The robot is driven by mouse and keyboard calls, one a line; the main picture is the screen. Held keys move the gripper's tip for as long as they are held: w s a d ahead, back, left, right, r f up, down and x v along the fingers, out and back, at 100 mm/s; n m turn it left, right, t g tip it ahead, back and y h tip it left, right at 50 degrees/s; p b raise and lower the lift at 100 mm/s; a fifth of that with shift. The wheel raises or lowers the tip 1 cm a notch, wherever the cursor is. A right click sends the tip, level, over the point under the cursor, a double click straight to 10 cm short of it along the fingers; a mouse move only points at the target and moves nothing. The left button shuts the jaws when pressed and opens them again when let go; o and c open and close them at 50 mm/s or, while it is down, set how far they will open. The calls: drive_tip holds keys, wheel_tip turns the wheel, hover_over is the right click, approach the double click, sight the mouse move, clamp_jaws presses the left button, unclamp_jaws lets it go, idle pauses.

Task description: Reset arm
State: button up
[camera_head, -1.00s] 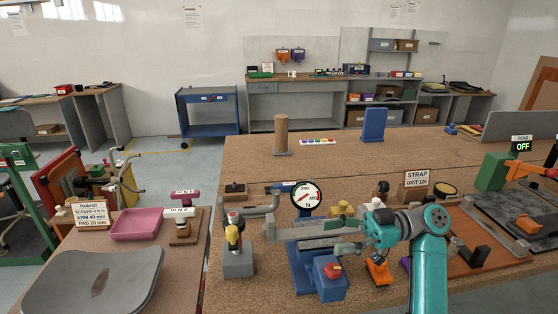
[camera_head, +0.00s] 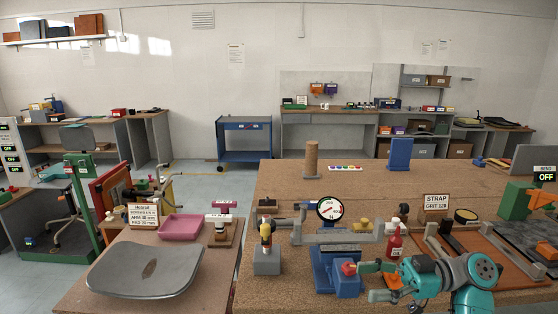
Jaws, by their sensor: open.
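My gripper (camera_head: 367,281) is at the lower right of the head view, at the end of my teal and grey arm. Its fingers point left and are apart, with nothing seen held between them. It is over the near part of the large brown workbench (camera_head: 280,185), just right of a blue fixture (camera_head: 328,266) with a red knob. An orange item (camera_head: 394,282) shows partly behind the gripper. A red bottle (camera_head: 395,242) stands just behind my arm. I cannot tell whether the fingers touch the fixture.
A round dial gauge (camera_head: 330,209) and a grey bar stand behind the blue fixture. A STRAP sign (camera_head: 436,202) stands behind my arm. The left table holds a chair shell (camera_head: 147,268) and pink tray (camera_head: 181,226). The workbench's far middle is mostly clear.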

drive_tip(key=s+a+f+m+t+h, duration=0.1)
drive_tip(key=a+f+m+t, duration=0.2)
drive_tip(key=f, duration=0.4)
drive_tip(key=a+f+m+t+h, duration=0.1)
drive_tip(key=a+f+m+t, duration=0.15)
drive_tip(key=f+m, duration=0.35)
drive_tip(key=s+a+f+m+t+h, duration=0.1)
drive_tip(key=a+f+m+t+h, duration=0.2)
drive_tip(key=f, duration=0.5)
drive_tip(key=s+d+f+m+t+h, duration=0.25)
drive_tip(key=s+f+m+h, duration=0.3)
drive_tip(key=s+f, duration=0.7)
drive_tip(key=s+d+f+m+t+h, duration=0.1)
drive_tip(key=s+d+m+h, duration=0.15)
drive_tip(key=s, duration=0.55)
drive_tip(key=s+d+f+m+t+h, duration=0.15)
drive_tip(key=s+h, duration=0.25)
drive_tip(key=s, duration=0.4)
drive_tip(key=s+d+r+n+t+h, duration=0.1)
drive_tip(key=s+r+n+t, duration=0.1)
drive_tip(key=s+r, duration=1)
wheel_tip(320, 180, up, 2)
drive_tip(key=shift+s+d+r+n, duration=0.2)
drive_tip(key=shift+s+d+n, duration=0.15)
drive_tip(key=shift+n, duration=0.2)
